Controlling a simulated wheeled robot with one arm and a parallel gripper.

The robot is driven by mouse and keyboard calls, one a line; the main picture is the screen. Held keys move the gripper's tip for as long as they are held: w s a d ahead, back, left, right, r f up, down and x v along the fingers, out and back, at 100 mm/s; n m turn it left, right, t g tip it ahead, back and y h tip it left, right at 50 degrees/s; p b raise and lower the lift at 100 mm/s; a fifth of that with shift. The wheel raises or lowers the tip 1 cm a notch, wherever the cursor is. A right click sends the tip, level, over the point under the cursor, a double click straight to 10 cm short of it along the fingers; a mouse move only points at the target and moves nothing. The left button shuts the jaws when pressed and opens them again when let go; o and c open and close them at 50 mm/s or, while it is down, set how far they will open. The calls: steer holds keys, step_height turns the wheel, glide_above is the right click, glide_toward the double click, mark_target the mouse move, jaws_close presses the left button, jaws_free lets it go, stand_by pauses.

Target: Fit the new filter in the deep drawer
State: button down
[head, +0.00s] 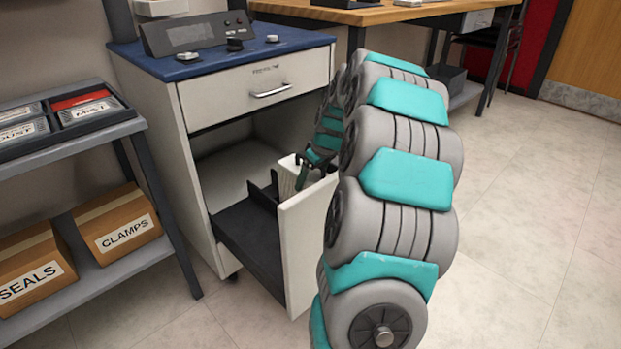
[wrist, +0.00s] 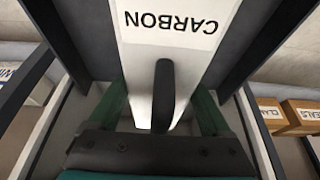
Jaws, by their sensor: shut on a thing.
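The white filter (wrist: 165,60) has a label reading CARBON and a black handle (wrist: 163,95). The wrist view shows my gripper (wrist: 162,108) with its green fingers on either side of the handle, shut on the filter. In the head view the filter (head: 287,178) is upright at the pulled-out deep drawer (head: 245,232), behind its white front panel, with my gripper (head: 303,172) at its top. Dark upright walls (head: 264,194) stand beside the filter in the drawer. The filter's lower end is hidden, so I cannot tell whether it is seated.
The cabinet has a blue top (head: 215,58) with a control panel and a closed upper drawer (head: 262,90). At left, a shelf (head: 70,155) holds a tray with labelled filters (head: 88,112), a SEALS box (head: 32,268) and a CLAMPS box (head: 118,226). The floor at right is clear.

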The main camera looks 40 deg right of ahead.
steer(key=shift+f, duration=0.3)
jaws_free()
steer(key=shift+r, duration=0.15)
steer(key=shift+r, duration=0.3)
steer(key=v, duration=1.1)
steer(key=shift+s+r, duration=0.2)
steer(key=shift+r, duration=0.15)
